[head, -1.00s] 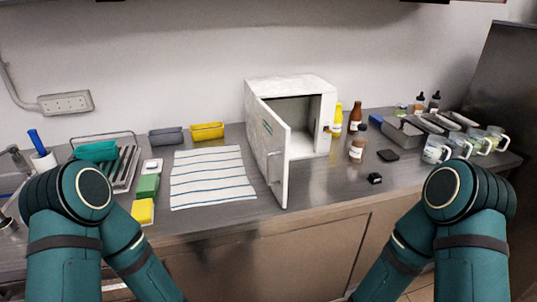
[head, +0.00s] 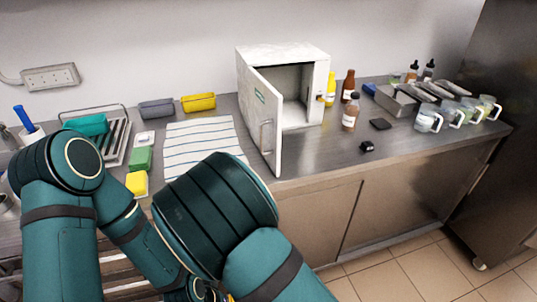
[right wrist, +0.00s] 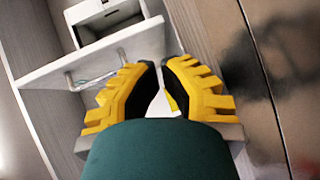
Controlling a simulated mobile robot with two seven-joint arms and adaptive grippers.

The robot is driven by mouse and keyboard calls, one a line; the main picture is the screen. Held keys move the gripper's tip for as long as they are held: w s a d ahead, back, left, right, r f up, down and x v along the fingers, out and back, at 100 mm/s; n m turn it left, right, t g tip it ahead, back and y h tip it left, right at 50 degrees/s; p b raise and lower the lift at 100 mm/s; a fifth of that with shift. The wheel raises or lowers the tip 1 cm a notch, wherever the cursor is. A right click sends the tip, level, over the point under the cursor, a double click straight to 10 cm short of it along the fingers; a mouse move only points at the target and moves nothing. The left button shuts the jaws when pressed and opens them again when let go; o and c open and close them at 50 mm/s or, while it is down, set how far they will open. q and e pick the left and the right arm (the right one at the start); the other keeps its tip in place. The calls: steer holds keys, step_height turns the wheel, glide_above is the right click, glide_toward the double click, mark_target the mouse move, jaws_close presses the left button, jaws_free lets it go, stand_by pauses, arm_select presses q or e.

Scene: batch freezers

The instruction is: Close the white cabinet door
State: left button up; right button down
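The white cabinet (head: 284,52) stands on the counter against the wall, its dark interior showing. Its white door (head: 264,125) is hinged at the left and swung out toward me, wide open. A metal handle (head: 265,136) is on the door's left-facing side. In the right wrist view the cabinet (right wrist: 110,22), the door (right wrist: 95,52) and the handle (right wrist: 72,80) show at upper left. My right gripper (right wrist: 161,64) is empty, with a narrow gap between its yellow fingers. It is beside the door and handle in that view; contact cannot be seen.
A striped towel (head: 205,139) lies left of the door. A small black item (head: 367,147) and bottles (head: 350,112) stand to the right. Glass mugs (head: 428,121) are farther right. A sponge (head: 137,183) and drying rack (head: 117,140) are at left. The counter right of the door is mostly clear.

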steer(key=s+a+r+n+t+h, duration=0.1)
steer(key=a+r+t+h, duration=0.1)
steer(key=a+r, duration=0.4)
steer(key=b, duration=0.2)
glide_toward(274, 147)
steer(key=w, duration=0.2)
steer(key=w+a, duration=0.1)
steer(key=w, duration=0.1)
steer(key=shift+w+a+f, duration=0.1)
steer(key=shift+w+f, duration=0.15)
steer(key=shift+w+d+r+b, duration=0.1)
steer(key=shift+w+d+b, duration=0.25)
steer(key=shift+d, duration=0.6)
steer(key=shift+w+d+b, duration=0.1)
steer(key=shift+w+d, duration=0.35)
steer(key=shift+d, duration=0.55)
